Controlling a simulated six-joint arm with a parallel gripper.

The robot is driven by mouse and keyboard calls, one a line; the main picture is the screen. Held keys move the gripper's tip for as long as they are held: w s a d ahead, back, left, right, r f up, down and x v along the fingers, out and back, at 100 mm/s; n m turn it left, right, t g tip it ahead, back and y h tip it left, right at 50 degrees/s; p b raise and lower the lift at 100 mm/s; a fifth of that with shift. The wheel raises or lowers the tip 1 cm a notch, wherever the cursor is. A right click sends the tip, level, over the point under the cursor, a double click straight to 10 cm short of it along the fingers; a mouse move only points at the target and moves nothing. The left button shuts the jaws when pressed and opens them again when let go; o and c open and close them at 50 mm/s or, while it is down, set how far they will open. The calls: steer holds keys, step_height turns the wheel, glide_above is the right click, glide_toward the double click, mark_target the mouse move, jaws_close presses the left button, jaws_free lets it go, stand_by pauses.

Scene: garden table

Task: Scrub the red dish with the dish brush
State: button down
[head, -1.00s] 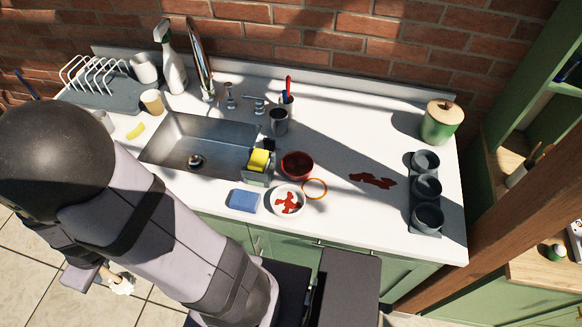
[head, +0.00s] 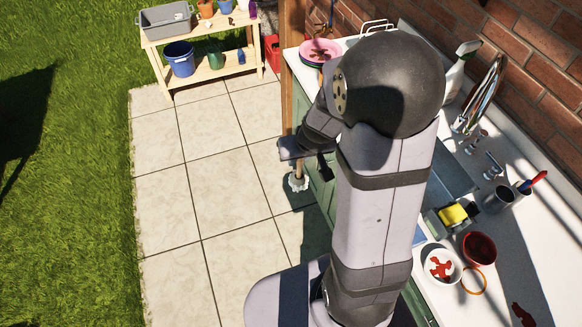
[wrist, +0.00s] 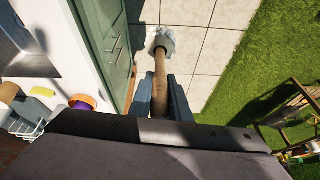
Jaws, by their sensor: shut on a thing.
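My gripper (wrist: 160,100) is shut on the wooden handle of the dish brush (wrist: 160,68). The brush's white bristle head (wrist: 162,40) points away from the fingers. In the head view the brush (head: 297,183) hangs bristles down over the tiled floor, beside the green cabinet front and off the counter. A dark red bowl (head: 480,247) stands on the counter to the right of my arm, well apart from the brush. A pink-red dish (head: 319,48) tops a stack at the counter's far end and has darker marks. My arm hides part of the sink.
A white bowl with red stains (head: 436,275) and an orange ring (head: 473,283) lie near the red bowl. A yellow sponge (head: 453,214) sits in a holder by the sink. A spray bottle (head: 457,72) stands behind. The floor tiles (head: 180,215) to the left are clear.

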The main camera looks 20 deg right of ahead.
steer(key=s+d+r+m+h+b, duration=0.1)
steer(key=s+d+r+m, duration=0.3)
steer(key=d, duration=1)
steer(key=s+d+m+h+b, duration=0.15)
steer(key=s+d, duration=0.45)
steer(key=d, duration=0.8)
steer(key=s+d+m+g+h+b, duration=0.1)
steer(key=s+d+m, duration=0.2)
steer(key=s, duration=1)
steer(key=s+d+r+m+g+b, duration=0.1)
steer(key=s+d+m, duration=0.2)
steer(key=s+d, duration=0.7)
steer(key=s, duration=0.4)
steer(key=shift+r+m+h+b, duration=0.2)
steer(key=shift+m+h+b, duration=0.1)
steer(key=shift+m+h, duration=0.05)
